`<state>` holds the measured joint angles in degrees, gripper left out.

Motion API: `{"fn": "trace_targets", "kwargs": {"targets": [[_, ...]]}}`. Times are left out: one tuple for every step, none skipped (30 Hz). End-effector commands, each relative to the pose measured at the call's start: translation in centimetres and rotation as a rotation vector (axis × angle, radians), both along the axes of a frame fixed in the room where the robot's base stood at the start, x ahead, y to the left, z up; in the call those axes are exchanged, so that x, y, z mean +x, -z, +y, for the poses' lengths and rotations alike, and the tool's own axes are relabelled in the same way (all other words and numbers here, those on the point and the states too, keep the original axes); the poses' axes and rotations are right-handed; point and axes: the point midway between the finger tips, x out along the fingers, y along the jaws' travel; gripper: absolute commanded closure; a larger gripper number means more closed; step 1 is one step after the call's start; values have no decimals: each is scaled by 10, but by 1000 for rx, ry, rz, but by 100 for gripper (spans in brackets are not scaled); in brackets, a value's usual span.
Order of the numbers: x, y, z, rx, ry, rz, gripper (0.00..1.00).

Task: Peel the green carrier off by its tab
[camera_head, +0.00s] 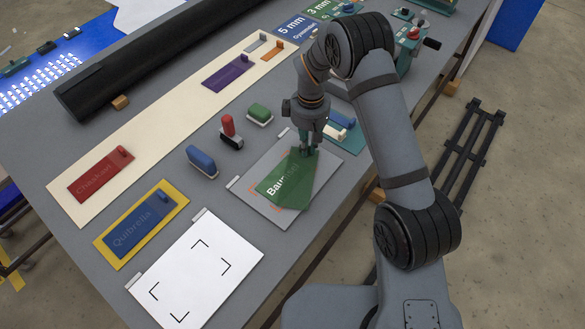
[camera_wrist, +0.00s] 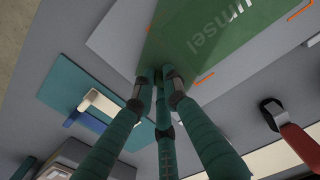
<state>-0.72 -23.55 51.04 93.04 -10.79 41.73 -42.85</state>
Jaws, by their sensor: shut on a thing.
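The green carrier (camera_head: 284,183) with white lettering lies over a grey board (camera_head: 263,210) with orange corner marks. Its end nearest my gripper looks raised from the board. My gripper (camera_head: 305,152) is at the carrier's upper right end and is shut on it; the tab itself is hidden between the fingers. In the wrist view the green carrier (camera_wrist: 220,35) runs from the teal fingertips (camera_wrist: 160,85) toward the top, with part of its lettering showing.
A white board (camera_head: 200,268) with black corner marks lies in front. Blue (camera_head: 201,161), red (camera_head: 229,128) and green (camera_head: 260,113) handled tools stand to the left. A blue Quibrella carrier (camera_head: 143,223) lies on a yellow board. A black roll (camera_head: 130,80) lies behind.

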Motion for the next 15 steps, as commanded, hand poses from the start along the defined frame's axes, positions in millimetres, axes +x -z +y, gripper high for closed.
{"fn": "trace_targets", "kwargs": {"targets": [[0, 0, 0, 0, 0, 0, 100], [0, 0, 0, 0, 0, 0, 100], [0, 0, 0, 0, 0, 0, 100], [0, 0, 0, 0, 0, 0, 100], [0, 0, 0, 0, 0, 0, 100], [0, 0, 0, 0, 0, 0, 100], [0, 0, 0, 0, 0, 0, 100], [0, 0, 0, 0, 0, 0, 100], [0, 0, 0, 0, 0, 0, 100], [0, -1, 0, 0, 0, 0, 100], [0, -1, 0, 0, 0, 0, 100], [0, -2, 0, 0, 0, 0, 100], [0, -3, 0, 0, 0, 0, 100], [0, -4, 0, 0, 0, 0, 100], [0, -5, 0, 0, 0, 0, 100]]}}
